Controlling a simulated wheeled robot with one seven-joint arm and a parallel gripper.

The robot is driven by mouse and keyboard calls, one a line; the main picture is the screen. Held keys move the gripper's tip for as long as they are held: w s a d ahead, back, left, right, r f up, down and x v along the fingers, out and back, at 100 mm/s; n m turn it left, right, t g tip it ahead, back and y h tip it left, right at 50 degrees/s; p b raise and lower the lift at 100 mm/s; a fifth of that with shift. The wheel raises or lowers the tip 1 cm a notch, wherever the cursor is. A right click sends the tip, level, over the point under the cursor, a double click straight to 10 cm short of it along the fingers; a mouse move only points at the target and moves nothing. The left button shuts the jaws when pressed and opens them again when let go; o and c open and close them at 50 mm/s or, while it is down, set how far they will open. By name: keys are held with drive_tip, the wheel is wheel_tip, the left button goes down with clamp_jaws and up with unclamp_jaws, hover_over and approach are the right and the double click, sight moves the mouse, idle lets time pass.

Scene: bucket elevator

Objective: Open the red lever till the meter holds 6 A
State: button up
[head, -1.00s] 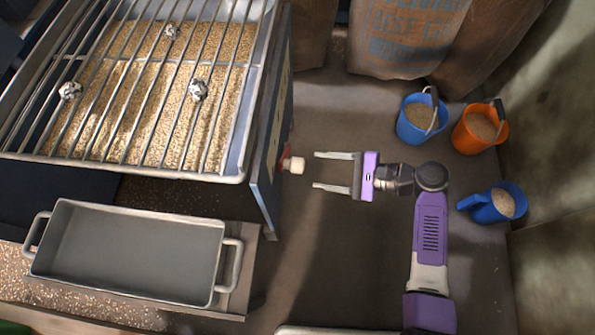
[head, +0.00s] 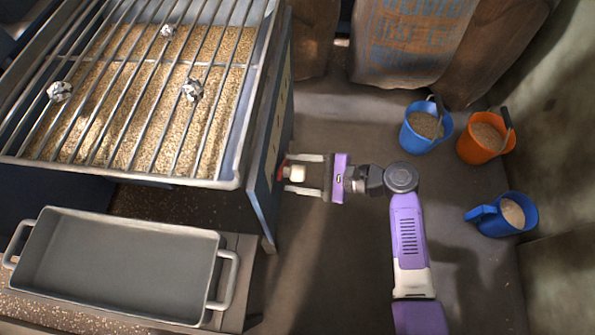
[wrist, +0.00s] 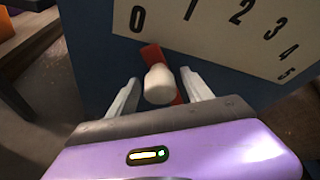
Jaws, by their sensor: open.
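The red lever (head: 282,170) with its pale knob (head: 297,174) sticks out from the side of the hopper. In the wrist view the red lever (wrist: 152,54) and its white knob (wrist: 159,84) lie beside a cream scale plate (wrist: 222,24) marked 0 to 5, near the 0. My gripper (head: 305,174) is open, with one finger on each side of the knob; the wrist view shows the fingers (wrist: 160,95) apart from it. The ammeter is not in view.
The hopper with its bar grate (head: 236,181) full of grain is at left, with crumpled lumps on the bars. A grey tray (head: 120,262) stands below it. Blue scoops (head: 418,138) (head: 488,221), an orange scoop (head: 478,150) and sacks (head: 412,45) are at right and back. Floor between is clear.

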clamp_jaws()
drive_tip(key=shift+w+r+p, duration=0.35)
drive_tip(key=shift+r+p, duration=0.1)
drive_tip(key=shift+p, duration=0.3)
drive_tip(key=w+p, duration=0.1)
drive_tip(key=w+r+m+g+p, duration=0.1)
drive_tip(key=shift+w+d+r+m+p, duration=0.1)
drive_tip(key=shift+w+r+m+p, duration=0.05)
drive_tip(key=shift+m+p, duration=0.2)
drive_tip(key=shift+w+r+m, duration=0.1)
drive_tip(key=shift+w+m, duration=0.25)
drive_tip(key=shift+w, duration=0.15)
unclamp_jaws()
drive_tip(key=shift+g, duration=0.3)
drive_tip(key=shift+d+p, duration=0.1)
drive_tip(key=shift+p, duration=0.2)
